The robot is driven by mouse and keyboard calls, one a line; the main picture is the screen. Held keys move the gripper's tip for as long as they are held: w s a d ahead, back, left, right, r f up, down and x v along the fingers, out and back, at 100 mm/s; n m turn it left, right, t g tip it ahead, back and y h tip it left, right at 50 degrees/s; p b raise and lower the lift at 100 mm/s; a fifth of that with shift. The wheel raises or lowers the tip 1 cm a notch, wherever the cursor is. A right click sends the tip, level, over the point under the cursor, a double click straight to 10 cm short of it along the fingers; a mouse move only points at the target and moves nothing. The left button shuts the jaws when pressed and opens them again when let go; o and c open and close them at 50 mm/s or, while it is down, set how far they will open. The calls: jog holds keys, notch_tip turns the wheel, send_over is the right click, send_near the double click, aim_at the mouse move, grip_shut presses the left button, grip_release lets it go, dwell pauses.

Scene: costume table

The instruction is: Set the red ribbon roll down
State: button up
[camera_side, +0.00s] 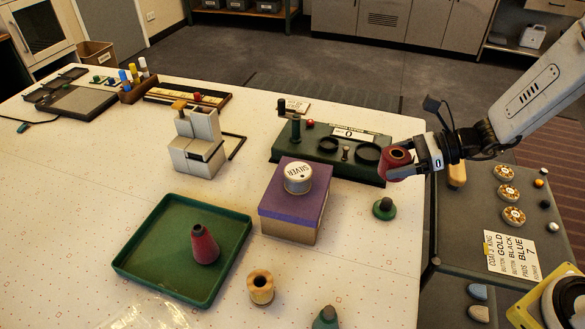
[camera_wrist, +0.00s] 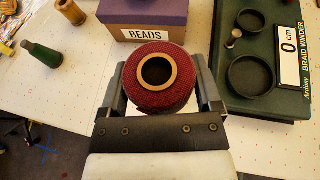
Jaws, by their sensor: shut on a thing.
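The red ribbon roll (camera_side: 397,160) is a dark red spool with a pale ring around its hole. My gripper (camera_side: 409,163) is shut on it and holds it in the air at the right of the table, by the front right corner of the green braid winder. In the wrist view the roll (camera_wrist: 157,78) sits between the two fingers of my gripper (camera_wrist: 160,92), its hole facing the camera. The roll's underside is hidden.
A green braid winder (camera_side: 277,150) with two black rings stands beside the roll. A purple-lidded box (camera_side: 271,203) bears a silver tin (camera_side: 298,178). A green knob (camera_side: 384,208), a tan spool (camera_side: 260,287) and a green tray (camera_side: 145,278) with a red cone (camera_side: 204,245) are nearby.

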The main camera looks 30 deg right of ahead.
jog(key=w+d+r+m+t+h, duration=0.1)
jog(key=w+d+m+t+h, duration=0.1)
jog(key=d, duration=0.8)
jog(key=w+d+r+m+t+h, duration=0.1)
jog(key=w+d+m+t+h, duration=0.2)
jog(key=d, duration=0.6)
jog(key=w+m, duration=0.1)
jog(key=w, duration=0.1)
jog(key=shift+w+d+r+m, duration=0.3)
jog(key=shift+w+d, duration=0.05)
jog(key=shift+w, duration=0.05)
jog(key=shift+w, duration=0.1)
jog(key=w+d+f, duration=0.1)
jog(key=w+f, duration=0.1)
jog(key=w, duration=0.2)
jog(key=w+f, duration=0.3)
jog(key=w, duration=0.1)
jog(key=w+d+f, duration=0.1)
jog(key=w+f, duration=0.2)
jog(key=w, duration=0.1)
jog(key=shift+d+f, duration=0.25)
jog(key=shift+d, duration=0.05)
jog(key=shift+w+d+f, duration=0.1)
jog(key=shift+w+f, duration=0.35)
jog(key=shift+w, duration=0.05)
